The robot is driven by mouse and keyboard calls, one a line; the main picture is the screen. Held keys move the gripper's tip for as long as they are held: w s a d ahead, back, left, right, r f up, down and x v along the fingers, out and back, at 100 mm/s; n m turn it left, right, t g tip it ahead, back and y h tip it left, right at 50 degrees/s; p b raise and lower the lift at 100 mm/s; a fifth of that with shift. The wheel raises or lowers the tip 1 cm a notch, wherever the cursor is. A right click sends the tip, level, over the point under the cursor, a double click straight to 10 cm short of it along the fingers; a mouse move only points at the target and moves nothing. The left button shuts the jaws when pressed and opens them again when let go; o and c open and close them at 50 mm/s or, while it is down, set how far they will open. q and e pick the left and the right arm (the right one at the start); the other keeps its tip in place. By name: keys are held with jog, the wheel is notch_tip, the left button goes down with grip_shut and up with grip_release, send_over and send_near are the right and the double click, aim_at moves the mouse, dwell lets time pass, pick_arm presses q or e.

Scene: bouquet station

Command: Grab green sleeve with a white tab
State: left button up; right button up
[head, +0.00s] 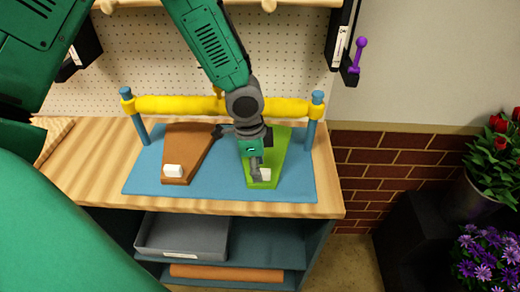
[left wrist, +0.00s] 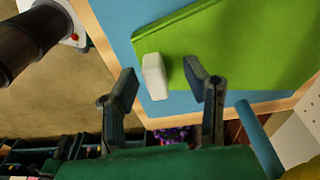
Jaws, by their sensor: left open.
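The green sleeve (head: 273,150) lies flat on the right part of the blue mat (head: 228,185). Its white tab (head: 264,174) is at its near end. My left gripper (head: 254,176) is over this near end and hides part of the sleeve. In the left wrist view my left gripper (left wrist: 160,90) is open, with the white tab (left wrist: 154,76) between its fingers and not gripped. The green sleeve (left wrist: 240,45) spreads behind the tab there. A brown sleeve (head: 188,150) with its own white tab (head: 173,171) lies on the left of the mat. My right gripper is not seen.
A yellow bar (head: 185,105) on blue posts (head: 312,120) crosses behind the sleeves. The wooden table (head: 75,158) has a grey tray (head: 183,235) on a shelf below. Red flowers (head: 500,140) and purple flowers (head: 485,262) stand at the right.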

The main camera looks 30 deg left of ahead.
pick_arm(q)
jog(key=shift+d+f, duration=0.25)
jog(key=shift+f, duration=0.4)
jog(key=shift+w+d+f, duration=0.1)
jog(key=shift+d+f, duration=0.1)
jog(key=shift+d, duration=0.1)
jog(key=shift+d+r, duration=0.1)
jog(key=shift+d, duration=0.4)
jog(key=shift+c, duration=0.4)
jog(key=c, duration=0.7)
jog(key=shift+a, duration=0.25)
grip_shut()
jog(key=shift+a, duration=0.4)
